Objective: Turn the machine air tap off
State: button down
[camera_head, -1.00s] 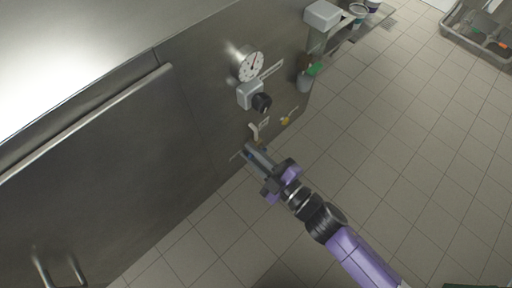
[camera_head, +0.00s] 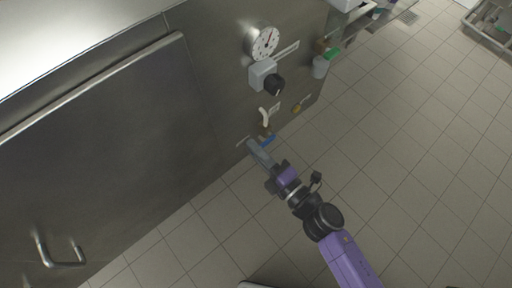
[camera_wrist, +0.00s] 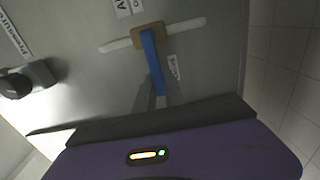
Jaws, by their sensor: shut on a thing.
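The air tap has a blue lever (camera_wrist: 152,62) on a brass-coloured body, with a pale pipe (camera_wrist: 188,27) running across behind it in the wrist view. The lever stands roughly crosswise to that pipe. My gripper (camera_wrist: 158,92) is shut on the blue lever, with one dark finger on each side of its near end. In the head view the blue lever (camera_head: 268,140) shows low on the steel machine front, and my gripper (camera_head: 252,145) reaches up to it. The fingers hide part of the tap there.
Above the tap are a white lever (camera_head: 264,116), a black knob (camera_head: 274,85) on a grey box and a round gauge (camera_head: 264,43). A small yellow part (camera_head: 297,107) sits to the right. A door handle (camera_head: 60,255) is at lower left. The tiled floor (camera_head: 410,160) is open.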

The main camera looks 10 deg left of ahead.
jog(key=shift+f, duration=0.2)
dwell(0.4)
jog(key=c, duration=1.4)
grip_release()
jog(key=shift+c, duration=0.2)
jog(key=shift+r, duration=0.1)
jog(key=v, duration=0.7)
jog(key=shift+s+d, duration=0.3)
